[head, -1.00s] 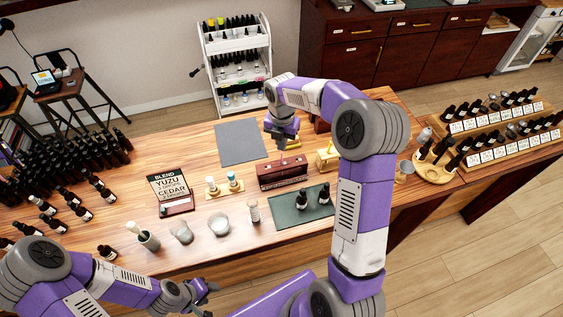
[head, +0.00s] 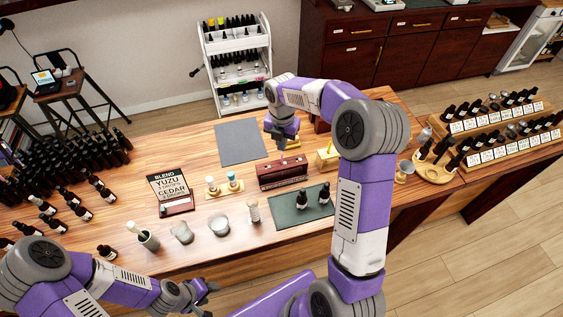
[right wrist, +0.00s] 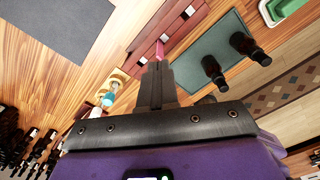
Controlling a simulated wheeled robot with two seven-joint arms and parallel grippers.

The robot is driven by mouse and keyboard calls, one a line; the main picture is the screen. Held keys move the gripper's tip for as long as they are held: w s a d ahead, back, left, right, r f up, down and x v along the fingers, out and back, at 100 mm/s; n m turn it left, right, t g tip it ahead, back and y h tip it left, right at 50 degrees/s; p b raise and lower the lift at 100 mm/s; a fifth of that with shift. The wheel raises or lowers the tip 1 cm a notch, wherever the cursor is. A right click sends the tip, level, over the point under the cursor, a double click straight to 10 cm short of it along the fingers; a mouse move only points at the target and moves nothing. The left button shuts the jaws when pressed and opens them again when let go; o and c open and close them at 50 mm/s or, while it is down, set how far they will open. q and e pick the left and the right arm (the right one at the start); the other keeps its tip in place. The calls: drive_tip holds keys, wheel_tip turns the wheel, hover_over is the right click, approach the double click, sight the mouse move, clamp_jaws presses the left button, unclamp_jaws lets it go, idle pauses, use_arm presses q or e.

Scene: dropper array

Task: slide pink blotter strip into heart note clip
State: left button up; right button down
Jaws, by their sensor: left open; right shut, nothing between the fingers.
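The pink blotter strip (head: 284,159) shows as a small pink sliver at the dark red wooden block (head: 283,177). In the right wrist view the pink strip (right wrist: 160,49) rises at the middle of the red block (right wrist: 172,22), just beyond my fingertips. I cannot tell which clip is the heart note clip, or how deep the strip sits. My right gripper (head: 282,147) is shut and empty above the block; its closed fingers (right wrist: 154,70) point at the strip. My left gripper (head: 203,292) is open, low in front of the table.
A green mat (head: 291,217) with two dark bottles lies in front of the block. A yellow stand (head: 327,159) is to its right, a small wooden tray (head: 224,190) to its left. A grey mat (head: 240,143) lies clear behind. Several cups and a sign stand left.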

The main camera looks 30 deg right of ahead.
drive_tip(key=shift+f+b, duration=0.65)
drive_tip(key=shift+f, duration=0.5)
wheel_tip(320, 180, up, 5)
drive_tip(key=p, duration=0.4)
drive_tip(key=shift+r, duration=0.1)
idle(0.4)
idle(0.5)
